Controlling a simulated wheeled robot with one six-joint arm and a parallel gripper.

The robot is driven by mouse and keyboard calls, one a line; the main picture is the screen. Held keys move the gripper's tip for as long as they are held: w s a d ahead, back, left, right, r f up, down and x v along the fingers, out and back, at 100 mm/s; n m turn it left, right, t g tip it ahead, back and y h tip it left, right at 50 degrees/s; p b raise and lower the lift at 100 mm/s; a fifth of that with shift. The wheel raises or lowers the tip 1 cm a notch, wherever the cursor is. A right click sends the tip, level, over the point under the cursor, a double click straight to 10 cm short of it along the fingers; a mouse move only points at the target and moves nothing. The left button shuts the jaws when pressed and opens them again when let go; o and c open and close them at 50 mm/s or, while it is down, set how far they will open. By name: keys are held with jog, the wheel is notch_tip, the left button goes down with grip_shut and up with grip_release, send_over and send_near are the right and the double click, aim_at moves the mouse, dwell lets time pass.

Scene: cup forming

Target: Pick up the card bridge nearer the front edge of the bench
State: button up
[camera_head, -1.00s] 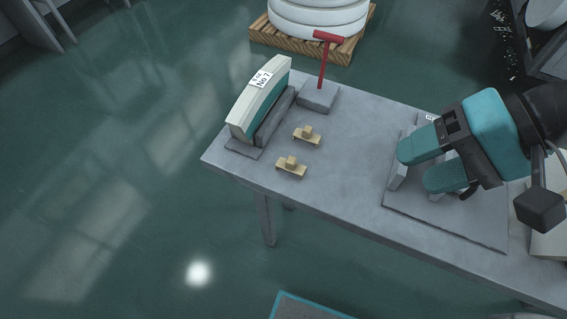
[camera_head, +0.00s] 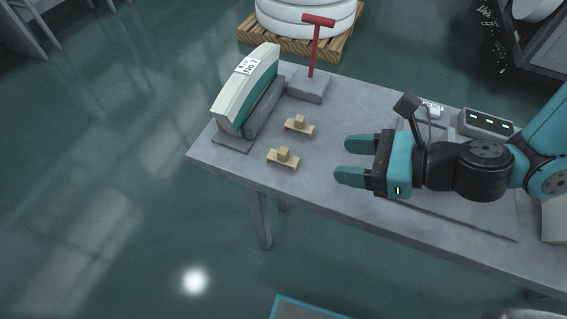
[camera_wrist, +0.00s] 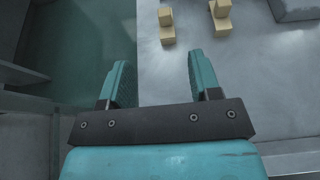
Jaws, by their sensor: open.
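The card bridge nearer the front edge (camera_head: 284,159) is a small tan piece with a raised block in its middle; it stands on the bench (camera_head: 330,195). It also shows in the wrist view (camera_wrist: 166,27), ahead of my fingers. The other card bridge (camera_head: 299,126), alike, stands just behind it, and shows to its right in the wrist view (camera_wrist: 221,17). My gripper (camera_head: 353,160) has teal fingers spread apart and empty, to the right of both bridges and pointing left at them. In the wrist view (camera_wrist: 160,64) nothing lies between the fingers.
A curved white-and-teal form marked No 7 (camera_head: 247,88) stands on a grey base at the bench's left end. A red-handled tool (camera_head: 314,50) rises from a grey block (camera_head: 308,86) behind the bridges. The bench between gripper and bridges is clear.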

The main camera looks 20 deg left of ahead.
aim_at(288, 152)
jog(key=b+x, duration=0.1)
jog(key=b, duration=0.1)
jog(key=b+x, duration=0.2)
jog(key=b, duration=0.1)
jog(key=shift+s+f, duration=0.1)
jog(key=shift+f, duration=0.25)
jog(key=x, duration=0.6)
jog(key=shift+a+r+p, duration=0.25)
jog(key=shift+r+p, duration=0.1)
jog(key=shift+w+x, duration=0.2)
jog(key=shift+x, duration=1.35)
jog(key=shift+w+x, duration=0.15)
jog(key=shift+x, duration=1.4)
jog(key=shift+d+f, duration=0.1)
jog(key=shift+d, duration=0.05)
jog(key=c, duration=1)
